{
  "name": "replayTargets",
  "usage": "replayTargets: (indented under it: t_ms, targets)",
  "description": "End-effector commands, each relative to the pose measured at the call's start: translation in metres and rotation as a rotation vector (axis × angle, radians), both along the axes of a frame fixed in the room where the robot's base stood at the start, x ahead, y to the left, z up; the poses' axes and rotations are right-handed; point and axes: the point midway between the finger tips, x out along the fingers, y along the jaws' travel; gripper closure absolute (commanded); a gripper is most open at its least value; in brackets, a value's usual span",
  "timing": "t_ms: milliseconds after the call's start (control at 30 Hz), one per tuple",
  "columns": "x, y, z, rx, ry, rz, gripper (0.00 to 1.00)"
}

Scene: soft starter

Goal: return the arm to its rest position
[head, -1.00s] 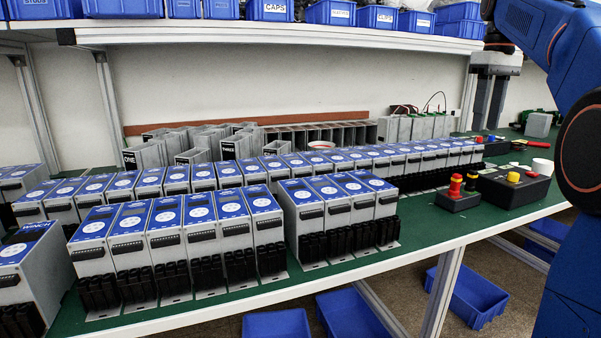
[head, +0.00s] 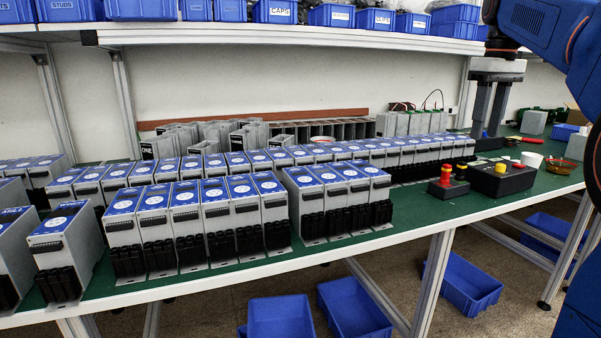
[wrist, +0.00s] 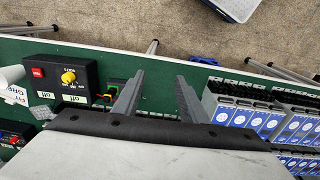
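My gripper (head: 485,134) hangs with its fingers pointing down near the back right of the bench in the head view. In the wrist view, its two grey fingers (wrist: 160,76) are apart with nothing between them. My blue arm (head: 545,28) reaches in from the upper right of the head view.
Rows of blue-topped soft starters (head: 184,222) fill the left and middle of the green bench (head: 425,208). A button box (head: 447,186) and a black control box (head: 502,179) stand at right. A shelf (head: 270,37) with blue bins runs above. Blue crates (head: 462,283) lie below.

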Motion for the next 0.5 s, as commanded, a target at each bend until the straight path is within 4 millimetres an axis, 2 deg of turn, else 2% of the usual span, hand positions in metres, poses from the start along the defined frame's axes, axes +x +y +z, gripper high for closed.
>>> replayTargets:
  t_ms: [267,500]
  targets:
    - [-0.031,0.026,-0.024,-0.007,-0.045,-0.041,0.61]
    - [-0.080,0.059,-0.071,-0.008,-0.116,-0.105,0.61]
